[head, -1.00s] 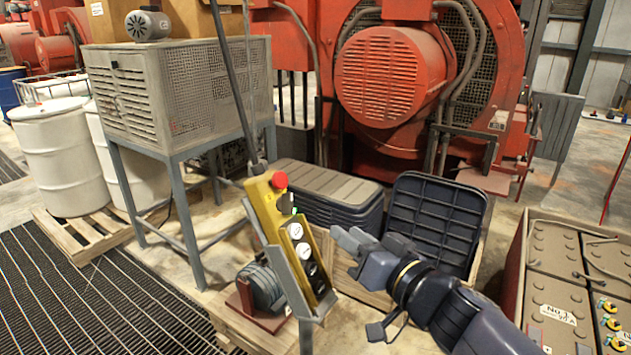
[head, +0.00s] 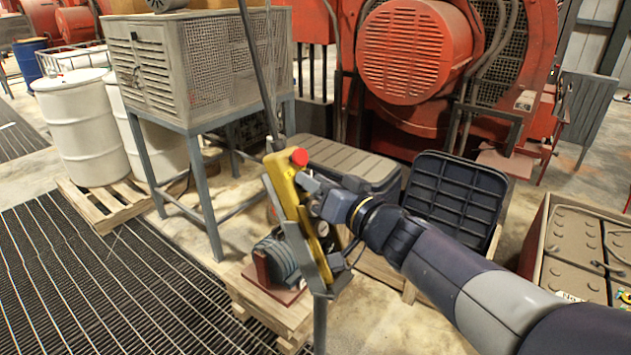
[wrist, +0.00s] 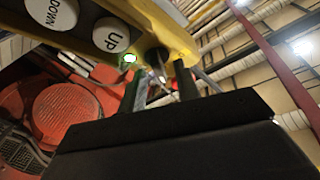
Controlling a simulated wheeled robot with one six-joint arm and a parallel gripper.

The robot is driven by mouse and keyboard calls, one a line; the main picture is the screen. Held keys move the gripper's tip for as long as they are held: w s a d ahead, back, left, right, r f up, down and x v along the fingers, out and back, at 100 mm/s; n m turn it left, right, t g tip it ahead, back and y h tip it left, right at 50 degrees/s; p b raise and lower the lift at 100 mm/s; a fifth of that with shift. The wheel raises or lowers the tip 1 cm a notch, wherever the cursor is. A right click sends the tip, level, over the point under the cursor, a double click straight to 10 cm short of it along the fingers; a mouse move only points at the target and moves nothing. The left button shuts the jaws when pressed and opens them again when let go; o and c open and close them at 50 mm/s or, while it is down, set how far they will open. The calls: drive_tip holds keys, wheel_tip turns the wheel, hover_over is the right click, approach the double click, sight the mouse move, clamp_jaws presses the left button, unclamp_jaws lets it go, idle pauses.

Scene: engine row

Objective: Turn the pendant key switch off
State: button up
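The yellow pendant (head: 287,197) leans in a grey stand, with a red mushroom button (head: 299,157) near its top. My gripper (head: 308,190) is at its upper face, and its arm covers most of the buttons in the head view. In the wrist view, the pendant (wrist: 172,32) shows white UP (wrist: 111,36) and DOWN (wrist: 52,12) buttons and a lit green lamp (wrist: 129,58). The key switch (wrist: 157,57) is dark and partly hidden. My gripper's two fingers (wrist: 161,84) are apart, one on each side of the key switch; I cannot tell if they touch it.
A cable runs up from the pendant. A coil unit on a wooden crate (head: 275,305) stands below it. Floor grating lies at front left.

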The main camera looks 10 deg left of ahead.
drive_tip(key=shift+w+a, duration=0.15)
drive_tip(key=shift+a, duration=0.1)
drive_tip(key=shift+c, duration=0.4)
clamp_jaws()
